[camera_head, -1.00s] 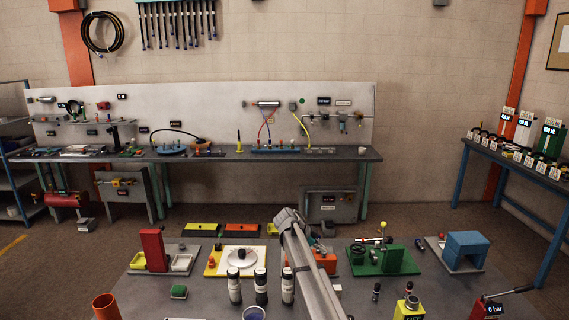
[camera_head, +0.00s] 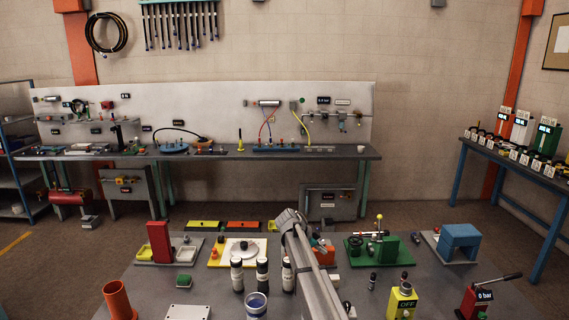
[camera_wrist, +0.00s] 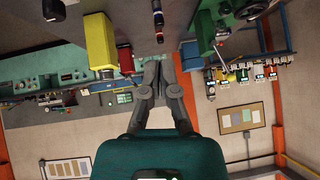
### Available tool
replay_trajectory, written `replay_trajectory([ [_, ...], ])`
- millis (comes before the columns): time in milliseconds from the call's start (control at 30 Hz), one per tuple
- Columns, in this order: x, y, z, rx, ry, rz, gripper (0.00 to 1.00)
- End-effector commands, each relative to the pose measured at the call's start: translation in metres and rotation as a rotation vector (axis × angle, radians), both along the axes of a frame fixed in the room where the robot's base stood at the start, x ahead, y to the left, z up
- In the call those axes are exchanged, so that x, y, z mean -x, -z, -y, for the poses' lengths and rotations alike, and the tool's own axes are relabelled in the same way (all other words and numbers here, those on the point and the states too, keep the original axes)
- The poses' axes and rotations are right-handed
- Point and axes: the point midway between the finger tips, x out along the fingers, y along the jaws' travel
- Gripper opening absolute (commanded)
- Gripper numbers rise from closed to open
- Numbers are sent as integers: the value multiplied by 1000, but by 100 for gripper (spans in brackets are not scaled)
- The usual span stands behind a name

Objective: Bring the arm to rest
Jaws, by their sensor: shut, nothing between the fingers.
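In the wrist view my gripper (camera_wrist: 160,72) has its two grey fingers together, with nothing held between them. Its green body fills the lower middle of that view. The wrist picture is upside down, with the table along the top and the wall below. In the head view my grey arm (camera_head: 308,262) reaches over the front table (camera_head: 225,296), right of the black bottles. The fingers cannot be made out in the head view.
In the wrist view a yellow block (camera_wrist: 99,42) is left of the fingers and a green fixture (camera_wrist: 212,25) is right of them. In the head view, black bottles (camera_head: 262,275), an orange cup (camera_head: 118,300) and a yellow OFF box (camera_head: 402,301) stand on the table. A bench (camera_head: 225,154) runs behind.

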Motion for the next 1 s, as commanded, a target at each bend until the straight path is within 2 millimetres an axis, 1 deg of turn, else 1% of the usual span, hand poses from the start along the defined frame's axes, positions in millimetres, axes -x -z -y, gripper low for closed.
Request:
replay_trajectory([
  [233, 19, 11, 7, -28, -54, -64, 0],
  [367, 34, 19, 12, -51, -99, -112, 0],
  [533, 59, 32, 19, -91, -181, -193, 0],
  [667, 87, 47, 27, -137, -274, -276, 0],
  [833, 136, 70, 36, -219, -453, -405, 0],
  [1000, 183, 92, 41, -299, -651, -514, 0],
])
